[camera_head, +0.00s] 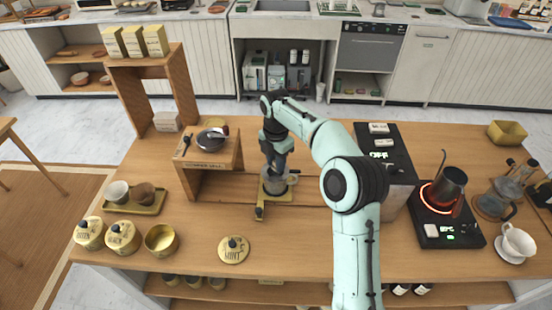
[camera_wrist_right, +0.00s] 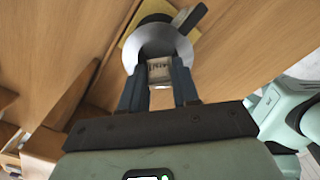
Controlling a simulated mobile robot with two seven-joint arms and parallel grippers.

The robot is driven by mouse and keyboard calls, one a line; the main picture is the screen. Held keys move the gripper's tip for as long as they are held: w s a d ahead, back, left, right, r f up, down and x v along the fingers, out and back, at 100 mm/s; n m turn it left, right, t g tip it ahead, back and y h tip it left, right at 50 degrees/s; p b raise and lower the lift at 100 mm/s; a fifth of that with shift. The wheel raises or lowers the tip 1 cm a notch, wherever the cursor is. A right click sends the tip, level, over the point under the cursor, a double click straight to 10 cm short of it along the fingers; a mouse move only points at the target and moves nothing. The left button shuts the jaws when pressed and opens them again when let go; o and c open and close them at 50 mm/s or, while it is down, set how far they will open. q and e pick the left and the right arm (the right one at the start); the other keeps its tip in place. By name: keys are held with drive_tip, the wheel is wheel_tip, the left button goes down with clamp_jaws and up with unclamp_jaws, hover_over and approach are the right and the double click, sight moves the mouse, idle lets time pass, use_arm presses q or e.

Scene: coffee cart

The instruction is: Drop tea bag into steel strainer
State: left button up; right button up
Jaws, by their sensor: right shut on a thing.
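In the head view the gripper mostly hides the tea bag and strainer. My left gripper is not in view.
A small wooden stand (camera_head: 223,159) with a dark bowl (camera_head: 209,138) is left of the gripper. A glowing hot plate with a kettle (camera_head: 445,190) is right.

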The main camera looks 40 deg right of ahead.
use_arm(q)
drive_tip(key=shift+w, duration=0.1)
use_arm(e)
drive_tip(key=shift+w, duration=0.1)
drive_tip(key=o, duration=1.1)
drive_tip(key=shift+c, duration=0.2)
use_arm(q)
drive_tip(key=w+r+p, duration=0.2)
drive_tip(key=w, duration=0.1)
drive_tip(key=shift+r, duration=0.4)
use_arm(e)
wheel_tip(320, 180, up, 14)
drive_tip(key=shift+f, duration=0.25)
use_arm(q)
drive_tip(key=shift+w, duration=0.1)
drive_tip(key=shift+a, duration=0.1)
use_arm(e)
drive_tip(key=shift+f, duration=0.15)
